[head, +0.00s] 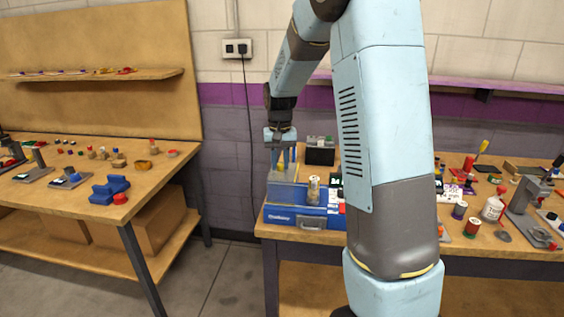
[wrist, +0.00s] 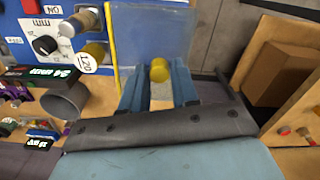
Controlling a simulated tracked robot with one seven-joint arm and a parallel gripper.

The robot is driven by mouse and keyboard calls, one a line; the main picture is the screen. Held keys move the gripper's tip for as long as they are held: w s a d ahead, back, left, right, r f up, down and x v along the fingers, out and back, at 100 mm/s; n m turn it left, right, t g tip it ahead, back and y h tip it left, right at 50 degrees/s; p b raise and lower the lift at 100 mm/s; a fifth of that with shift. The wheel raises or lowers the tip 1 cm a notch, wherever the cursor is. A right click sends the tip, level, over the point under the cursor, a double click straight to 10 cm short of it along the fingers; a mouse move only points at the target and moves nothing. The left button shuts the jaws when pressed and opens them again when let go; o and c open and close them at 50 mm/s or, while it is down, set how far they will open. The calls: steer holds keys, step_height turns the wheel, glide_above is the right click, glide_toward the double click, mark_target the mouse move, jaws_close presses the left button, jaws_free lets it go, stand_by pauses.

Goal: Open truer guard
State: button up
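The truer is a blue machine (head: 296,216) at the left end of the right-hand bench. Its guard appears as a clear panel with a yellow edge (wrist: 112,40) in the wrist view, and a yellow knob (wrist: 159,70) sits on it. My gripper (head: 283,160) points down over the left part of the machine. In the wrist view its two blue fingers (wrist: 158,76) stand on either side of the knob, with a narrow gap showing beside it. Whether either finger touches the knob is unclear. The guard is mostly hidden in the head view.
The bench to the right holds bottles, spools and a grey stand (head: 525,195). A separate wooden table (head: 95,180) with small parts is at left, across a floor gap.

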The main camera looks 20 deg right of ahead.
steer(key=o, duration=0.3)
step_height(320, 180, up, 14)
steer(key=shift+f, duration=0.15)
stand_by(0.5)
stand_by(0.4)
steer(key=s+r+n+t, duration=0.1)
steer(key=s+r+t, duration=0.3)
steer(key=s, duration=1.2)
steer(key=s+f, duration=0.1)
steer(key=s, duration=0.7)
steer(key=s+a+f+n+t, duration=0.1)
steer(key=s, duration=0.7)
steer(key=shift+a+f+t, duration=0.3)
steer(key=shift+f, duration=0.05)
